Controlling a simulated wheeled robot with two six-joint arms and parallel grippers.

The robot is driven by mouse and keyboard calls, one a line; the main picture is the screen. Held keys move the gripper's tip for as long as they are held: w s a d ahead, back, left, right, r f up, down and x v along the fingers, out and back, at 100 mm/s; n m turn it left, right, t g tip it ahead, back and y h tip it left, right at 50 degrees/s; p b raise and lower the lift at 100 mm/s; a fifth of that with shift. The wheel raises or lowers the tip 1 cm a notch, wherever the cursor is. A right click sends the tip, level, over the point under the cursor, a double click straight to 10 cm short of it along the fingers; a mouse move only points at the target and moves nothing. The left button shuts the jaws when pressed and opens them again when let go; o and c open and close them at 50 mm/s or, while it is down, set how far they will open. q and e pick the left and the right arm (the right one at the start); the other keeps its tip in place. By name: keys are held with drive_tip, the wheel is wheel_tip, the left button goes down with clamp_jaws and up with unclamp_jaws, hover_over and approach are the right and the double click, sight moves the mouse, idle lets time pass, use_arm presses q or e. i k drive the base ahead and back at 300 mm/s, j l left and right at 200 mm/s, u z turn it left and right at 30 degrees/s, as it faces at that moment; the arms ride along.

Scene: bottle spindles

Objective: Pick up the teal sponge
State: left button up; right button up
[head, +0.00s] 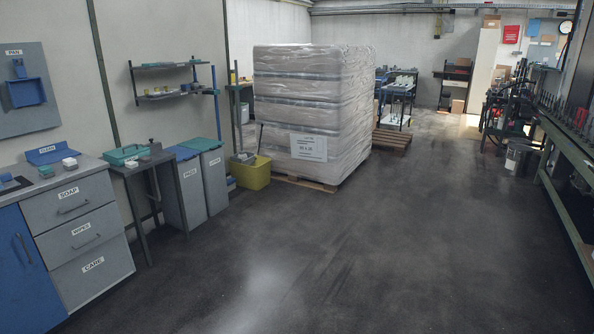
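Neither of my grippers is in view.
The drawer cabinet (75,235) stands at the left, its drawers shut. Two lidded bins (183,190) and a yellow bucket (252,172) stand beyond it. A wrapped pallet load (310,115) stands mid-room. A green-framed bench (570,165) lines the right. The dark floor (390,250) is clear.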

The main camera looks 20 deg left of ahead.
sight(46, 172)
drive_tip(key=i+j+u, duration=0.25)
drive_tip(key=i+u, duration=0.15)
drive_tip(key=i+j+u, duration=0.15)
drive_tip(key=i+u, duration=0.65)
drive_tip(key=i+l+u, duration=0.25)
drive_tip(key=i+u, duration=0.4)
drive_tip(key=i, duration=0.3)
drive_tip(key=i+l+u, duration=0.15)
drive_tip(key=i, duration=0.3)
drive_tip(key=i+l+u, duration=0.2)
drive_tip(key=i, duration=0.3)
drive_tip(key=i+l+u, duration=0.2)
drive_tip(key=i, duration=0.25)
